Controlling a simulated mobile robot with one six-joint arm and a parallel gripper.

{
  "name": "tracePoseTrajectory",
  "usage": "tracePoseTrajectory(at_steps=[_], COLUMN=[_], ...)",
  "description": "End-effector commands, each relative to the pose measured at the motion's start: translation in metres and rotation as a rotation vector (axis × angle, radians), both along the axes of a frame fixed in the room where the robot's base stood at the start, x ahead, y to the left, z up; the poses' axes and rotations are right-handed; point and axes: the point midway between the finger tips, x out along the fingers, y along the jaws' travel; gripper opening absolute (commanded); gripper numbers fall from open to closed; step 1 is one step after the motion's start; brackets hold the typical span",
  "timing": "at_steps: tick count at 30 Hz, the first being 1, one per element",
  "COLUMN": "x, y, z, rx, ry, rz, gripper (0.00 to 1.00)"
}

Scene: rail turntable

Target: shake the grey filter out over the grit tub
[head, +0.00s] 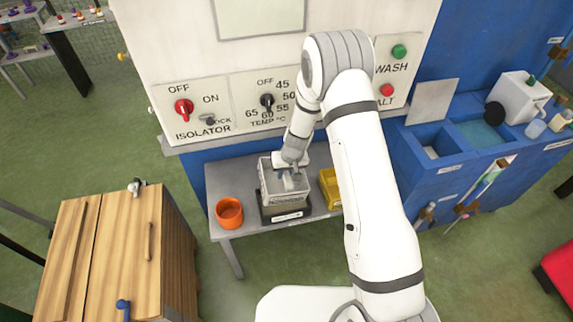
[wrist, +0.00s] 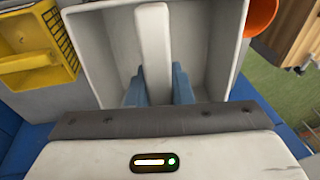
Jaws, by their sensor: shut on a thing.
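The grey filter appears to be the light grey open box (head: 268,186) with a pale bar (wrist: 152,45) across its middle. It stands in a dark labelled holder (head: 287,216) on the grey table. My gripper (head: 292,180) reaches down into the box. In the wrist view its blue fingers (wrist: 158,88) are shut on the bar, one on each side. Which container is the grit tub I cannot tell; an orange round tub (head: 229,212) stands left of the box and a yellow bin (head: 328,186) stands right of it, partly behind my arm.
A wall panel (head: 215,55) with isolator and temperature knobs rises behind the table. A wooden cabinet (head: 110,250) stands at the left. A blue sink bench (head: 450,165) is at the right. Bare table (head: 225,180) shows around the orange tub.

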Motion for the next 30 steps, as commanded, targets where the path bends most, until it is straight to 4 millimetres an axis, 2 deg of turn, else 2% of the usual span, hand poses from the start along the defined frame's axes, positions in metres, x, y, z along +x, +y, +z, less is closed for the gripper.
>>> tracePoseTrajectory(at_steps=[18,30], x=[0.0051,0.0055], y=[0.0084,0.0082], z=[0.0034,0.0032], rx=[-0.178,-0.191], ry=[0.095,0.1], rz=[0.004,0.002], gripper=[0.0,0.0])
